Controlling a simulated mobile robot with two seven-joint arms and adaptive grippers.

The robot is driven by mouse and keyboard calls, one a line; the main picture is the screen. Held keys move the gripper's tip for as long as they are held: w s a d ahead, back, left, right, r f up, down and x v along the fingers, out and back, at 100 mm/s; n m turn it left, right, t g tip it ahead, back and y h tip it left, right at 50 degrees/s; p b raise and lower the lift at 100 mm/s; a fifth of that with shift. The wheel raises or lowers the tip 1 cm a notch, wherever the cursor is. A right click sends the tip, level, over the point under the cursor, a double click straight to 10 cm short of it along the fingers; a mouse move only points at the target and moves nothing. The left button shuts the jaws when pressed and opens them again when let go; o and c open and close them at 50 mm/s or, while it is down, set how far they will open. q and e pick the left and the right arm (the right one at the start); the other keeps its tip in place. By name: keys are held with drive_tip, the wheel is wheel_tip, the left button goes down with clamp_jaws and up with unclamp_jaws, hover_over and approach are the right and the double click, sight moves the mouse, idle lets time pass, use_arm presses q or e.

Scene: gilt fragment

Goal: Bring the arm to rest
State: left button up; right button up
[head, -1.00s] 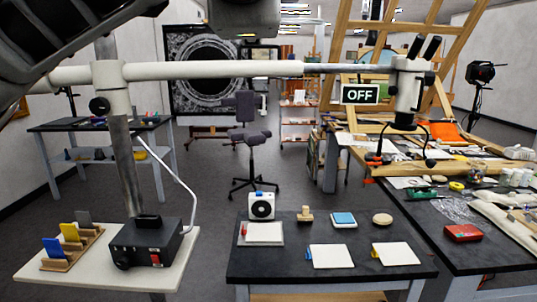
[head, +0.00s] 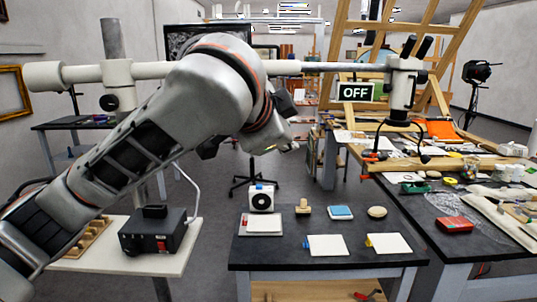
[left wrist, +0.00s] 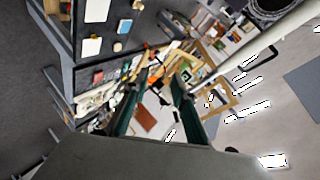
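My left arm (head: 150,140) reaches in from the lower left of the head view, and its wrist end (head: 268,135) hangs in the air beyond the near table. The fingertips are not clear in that view. In the left wrist view my left gripper (left wrist: 153,86) shows two dark green fingers spread apart with nothing between them. The bench and its items show beyond the fingers, at a distance. My right gripper is in neither view.
A microscope boom (head: 318,67) with an OFF sign (head: 356,92) crosses behind my arm. A black box (head: 155,236) stands on the left stand. The dark near table (head: 290,252) holds white cards and small items. A cluttered bench (head: 478,248) stands right. My arm partly hides a wooden rack (head: 92,240).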

use_arm(q)
drive_tip(key=w+f+n+g+h, duration=0.3)
drive_tip(key=f+n, duration=0.1)
drive_tip(key=f, duration=1.7)
drive_tip(key=s+a+f+n+t, duration=0.1)
drive_tip(key=a+f+n, duration=0.1)
drive_tip(key=f, duration=0.7)
drive_tip(key=s+a+f+n+t, duration=0.1)
drive_tip(key=a+f+n, duration=0.15)
drive_tip(key=f, duration=0.55)
drive_tip(key=s+a+f+n+y, duration=0.1)
drive_tip(key=s+a+f, duration=0.3)
drive_tip(key=f, duration=0.3)
drive_tip(key=s+a+f+n+y, duration=0.15)
drive_tip(key=s+a+f, duration=0.25)
drive_tip(key=f, duration=0.4)
drive_tip(key=s+a+f+y, duration=0.1)
drive_tip(key=s+a+f, duration=0.4)
drive_tip(key=s, duration=0.3)
drive_tip(key=s+a+f+y, duration=0.1)
drive_tip(key=s+a+f, duration=0.4)
drive_tip(key=s, duration=0.3)
drive_tip(key=shift+s+a+f+n, duration=0.4)
drive_tip(key=shift+f, duration=0.25)
